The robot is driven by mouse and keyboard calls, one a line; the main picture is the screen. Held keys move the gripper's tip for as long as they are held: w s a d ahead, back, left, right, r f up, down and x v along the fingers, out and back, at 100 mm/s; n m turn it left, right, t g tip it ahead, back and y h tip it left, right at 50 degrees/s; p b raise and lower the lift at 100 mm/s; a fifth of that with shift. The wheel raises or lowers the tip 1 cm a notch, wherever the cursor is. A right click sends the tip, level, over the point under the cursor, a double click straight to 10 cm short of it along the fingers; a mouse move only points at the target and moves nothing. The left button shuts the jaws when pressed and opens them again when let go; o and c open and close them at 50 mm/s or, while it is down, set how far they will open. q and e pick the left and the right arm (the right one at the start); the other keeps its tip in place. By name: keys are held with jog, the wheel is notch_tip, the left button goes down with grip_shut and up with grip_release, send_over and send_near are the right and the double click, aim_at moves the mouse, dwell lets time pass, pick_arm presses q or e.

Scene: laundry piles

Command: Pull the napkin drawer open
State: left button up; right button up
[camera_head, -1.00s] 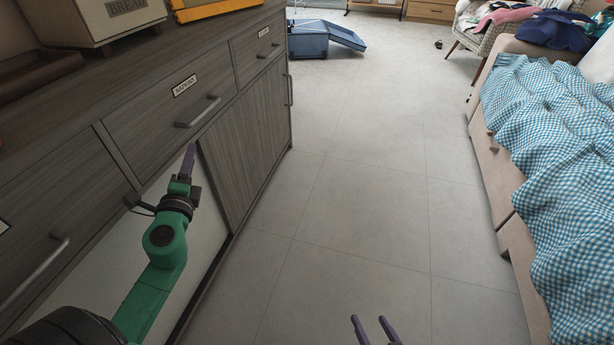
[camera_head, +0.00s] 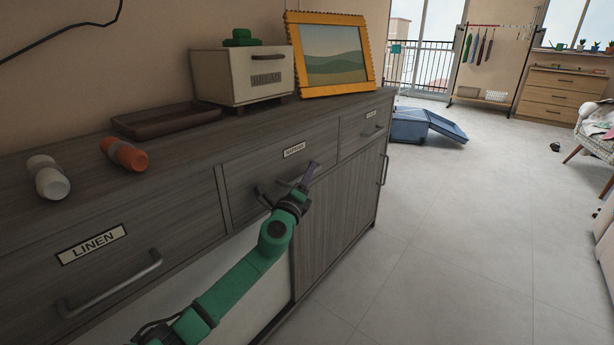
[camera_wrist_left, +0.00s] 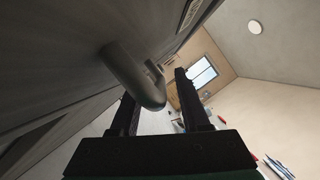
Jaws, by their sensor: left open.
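The napkin drawer (camera_head: 247,172) is the middle drawer of the grey wooden cabinet, with a small label (camera_head: 294,150) on its front. It looks shut. My left gripper (camera_head: 288,186) is open in front of it at handle height, its dark fingers spread, and hides most of the bar handle. In the left wrist view the curved metal handle (camera_wrist_left: 135,76) lies between the two fingers of the left gripper (camera_wrist_left: 158,100) in the picture. I cannot tell whether they touch. My right gripper is not in view.
The linen drawer (camera_head: 155,235) with its own handle is at the left, and another drawer (camera_head: 362,133) is at the right. A tray (camera_head: 165,120), a bread box (camera_head: 240,85) and a picture frame (camera_head: 288,40) stand on top.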

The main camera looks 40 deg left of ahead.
pick_arm(q)
grip_shut()
dwell(1.4)
